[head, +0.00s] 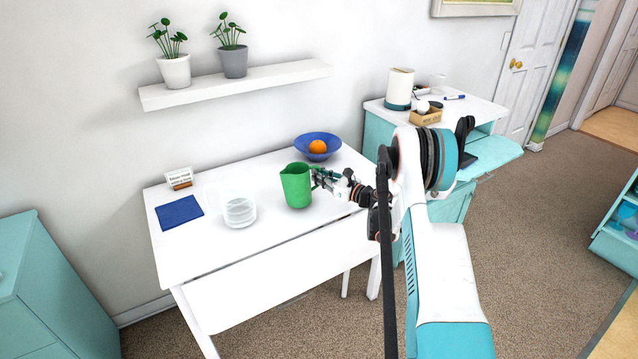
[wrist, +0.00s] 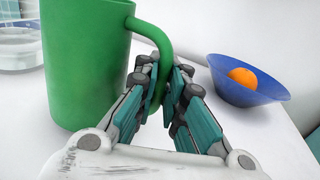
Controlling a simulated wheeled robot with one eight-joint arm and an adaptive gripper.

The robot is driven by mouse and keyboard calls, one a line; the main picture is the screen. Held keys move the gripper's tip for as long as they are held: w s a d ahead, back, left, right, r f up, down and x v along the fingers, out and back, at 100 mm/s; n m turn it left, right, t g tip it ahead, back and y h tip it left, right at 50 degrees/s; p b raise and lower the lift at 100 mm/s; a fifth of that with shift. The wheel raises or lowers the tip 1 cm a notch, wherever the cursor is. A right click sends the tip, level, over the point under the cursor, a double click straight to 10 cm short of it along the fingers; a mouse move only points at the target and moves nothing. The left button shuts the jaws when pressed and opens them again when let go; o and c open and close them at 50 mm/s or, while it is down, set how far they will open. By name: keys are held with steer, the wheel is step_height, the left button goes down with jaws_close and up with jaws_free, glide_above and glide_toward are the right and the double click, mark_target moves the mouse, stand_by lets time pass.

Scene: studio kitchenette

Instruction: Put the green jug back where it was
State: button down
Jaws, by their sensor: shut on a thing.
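The green jug (head: 296,186) stands upright at the right part of the white table, or just above it; I cannot tell whether its base touches. My gripper (head: 322,179) comes in from the right and is shut on the jug's handle. In the wrist view the jug (wrist: 85,65) fills the left side, and the fingers of my gripper (wrist: 166,85) close around the lower part of its handle. The jug's base is partly cut from clear sight in the wrist view.
A glass container (head: 239,209) stands left of the jug, with a blue cloth (head: 179,212) and a small sign (head: 179,178) farther left. A blue bowl (head: 331,146) with an orange (head: 317,147) stands behind the jug. The table's front left (head: 190,255) is clear.

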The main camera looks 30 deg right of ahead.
steer(key=shift+f, duration=0.8)
steer(key=shift+f, duration=0.15)
steer(key=c, duration=1.7)
jaws_free()
steer(key=shift+r, duration=0.2)
steer(key=shift+s+d, duration=0.15)
steer(key=shift+s, duration=0.2)
steer(key=p+v, duration=0.3)
steer(key=v, duration=0.8)
steer(key=shift+s+f+p, duration=0.1)
steer(key=shift+s+p, duration=0.05)
steer(key=shift+p, duration=0.25)
